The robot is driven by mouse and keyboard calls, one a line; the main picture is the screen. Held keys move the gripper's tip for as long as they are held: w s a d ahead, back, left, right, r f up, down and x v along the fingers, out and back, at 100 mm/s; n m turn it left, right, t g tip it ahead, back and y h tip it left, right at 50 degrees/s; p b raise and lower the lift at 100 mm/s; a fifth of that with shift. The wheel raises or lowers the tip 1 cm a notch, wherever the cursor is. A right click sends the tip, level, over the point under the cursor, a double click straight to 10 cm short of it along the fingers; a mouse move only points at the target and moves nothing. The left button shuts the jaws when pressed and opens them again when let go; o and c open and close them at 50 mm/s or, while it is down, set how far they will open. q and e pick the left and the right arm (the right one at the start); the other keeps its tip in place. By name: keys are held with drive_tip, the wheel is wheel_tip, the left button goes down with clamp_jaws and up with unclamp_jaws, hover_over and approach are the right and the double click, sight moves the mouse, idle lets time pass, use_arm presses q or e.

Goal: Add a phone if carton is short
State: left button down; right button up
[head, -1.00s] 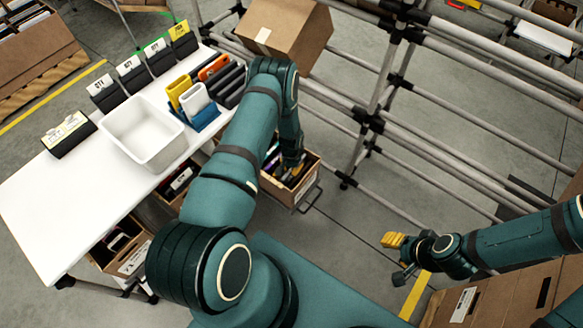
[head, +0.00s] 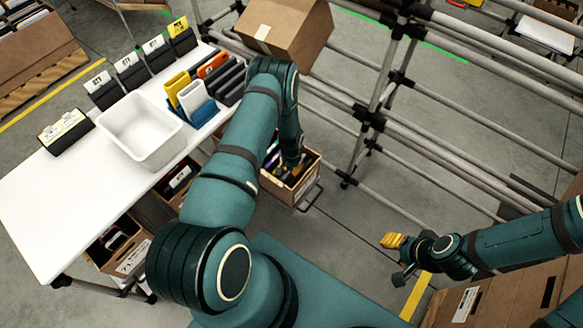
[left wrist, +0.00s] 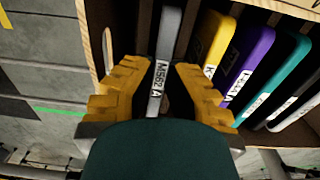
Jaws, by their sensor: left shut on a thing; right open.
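An open carton (head: 305,190) stands low beyond the table's right edge with several phones on edge inside. My left gripper (head: 292,170) reaches down into it; my arm hides part of the carton. In the left wrist view, my left gripper (left wrist: 158,95) is shut on a grey phone (left wrist: 168,40) labelled M562 A. Yellow (left wrist: 217,42), purple (left wrist: 250,58) and teal (left wrist: 285,70) phones stand in a row to its right, apart from the fingers. My right gripper (head: 393,241), with yellow fingertips, is open and empty over the floor at the right.
The white table (head: 45,215) holds a white bin (head: 145,135), several dark label holders (head: 105,92) and a blue rack (head: 200,115) with phones. More cartons (head: 120,250) sit under the table. A closed carton (head: 285,30) and pipe racking (head: 450,95) stand behind my left arm.

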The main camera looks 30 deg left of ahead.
use_arm(q)
drive_tip(key=shift+f+b, duration=0.25)
drive_tip(key=shift+b, duration=0.1)
idle(0.3)
drive_tip(key=c, duration=1)
unclamp_jaws()
drive_tip(key=shift+c, duration=0.2)
wheel_tip(320, 180, up, 12)
wheel_tip(320, 180, up, 7)
drive_tip(key=p, duration=0.4)
idle(0.4)
